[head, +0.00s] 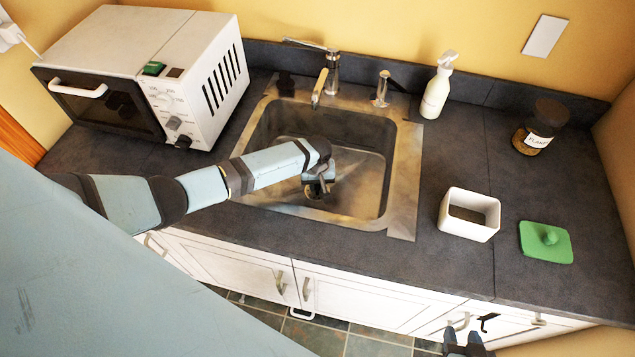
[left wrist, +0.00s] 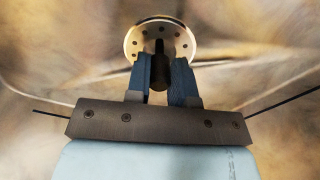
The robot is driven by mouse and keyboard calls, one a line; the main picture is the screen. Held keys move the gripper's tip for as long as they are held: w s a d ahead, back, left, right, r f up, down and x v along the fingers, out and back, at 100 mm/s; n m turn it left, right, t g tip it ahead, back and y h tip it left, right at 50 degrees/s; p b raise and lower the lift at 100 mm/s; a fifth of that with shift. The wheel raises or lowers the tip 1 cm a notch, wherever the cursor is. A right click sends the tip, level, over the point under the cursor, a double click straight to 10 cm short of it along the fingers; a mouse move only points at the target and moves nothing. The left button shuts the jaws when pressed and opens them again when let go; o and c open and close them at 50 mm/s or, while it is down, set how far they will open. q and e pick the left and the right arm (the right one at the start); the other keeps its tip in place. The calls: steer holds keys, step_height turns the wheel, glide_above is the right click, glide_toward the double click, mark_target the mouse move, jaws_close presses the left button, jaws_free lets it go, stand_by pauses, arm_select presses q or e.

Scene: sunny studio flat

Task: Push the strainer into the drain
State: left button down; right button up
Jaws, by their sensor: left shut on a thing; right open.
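The strainer (left wrist: 160,28) is a round, pale metal disc with small holes and a dark knob in the middle, seen in the left wrist view. My left gripper (left wrist: 160,70) is shut on the knob, one blue finger on each side. In the head view my left gripper (head: 319,190) points down inside the steel sink (head: 362,178); the strainer is mostly hidden there. The drain is not visible, and I cannot tell whether the strainer touches it. My right gripper (head: 466,343) is open and empty, low in front of the cabinets.
A faucet (head: 331,75) and a small tap (head: 382,90) stand behind the sink. A white microwave (head: 150,75) is at left.

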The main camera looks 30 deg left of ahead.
arm_select(q)
steer(key=shift+s+f, duration=0.2)
steer(key=shift+f, duration=0.05)
steer(key=c, duration=1)
jaws_free()
steer(key=o, duration=0.6)
steer(key=shift+w+r, duration=0.1)
steer(key=shift+c, duration=0.2)
steer(key=shift+r, duration=0.1)
step_height(320, 180, up, 5)
steer(key=p, duration=0.5)
steer(key=shift+r, duration=0.95)
